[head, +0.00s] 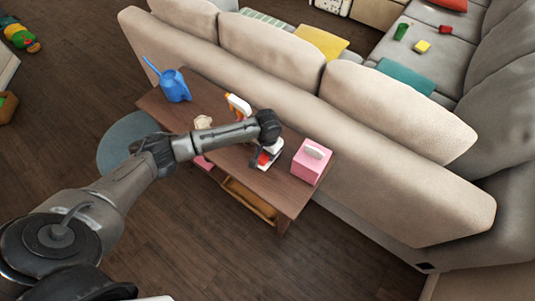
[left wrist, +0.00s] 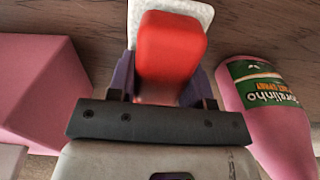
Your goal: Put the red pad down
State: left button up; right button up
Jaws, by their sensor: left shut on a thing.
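The red pad (left wrist: 170,48) has a red upper part and a white textured base that shows past its far end. My left gripper (left wrist: 163,78) is shut on the red part, one finger on each side. In the head view the left gripper (head: 264,160) is over the front right part of the wooden table (head: 235,172). The red pad shows there as a small red patch (head: 263,158) with white beside it, partly hidden by the gripper. I cannot tell whether its base touches the tabletop. My right gripper is not in view.
A pink tissue box (head: 311,160) stands close to the right of the gripper. A pink bottle (left wrist: 262,112) is on the other side in the wrist view. An orange-and-white bottle (head: 238,106) and blue watering can (head: 173,85) stand farther back. A sofa (head: 390,125) borders the table.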

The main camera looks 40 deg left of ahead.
pick_arm(q)
jog(key=shift+f, duration=0.7)
jog(key=shift+s, duration=0.1)
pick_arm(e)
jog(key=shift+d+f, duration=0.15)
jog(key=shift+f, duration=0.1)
pick_arm(q)
jog(key=shift+f, duration=0.1)
jog(key=o, duration=1.2)
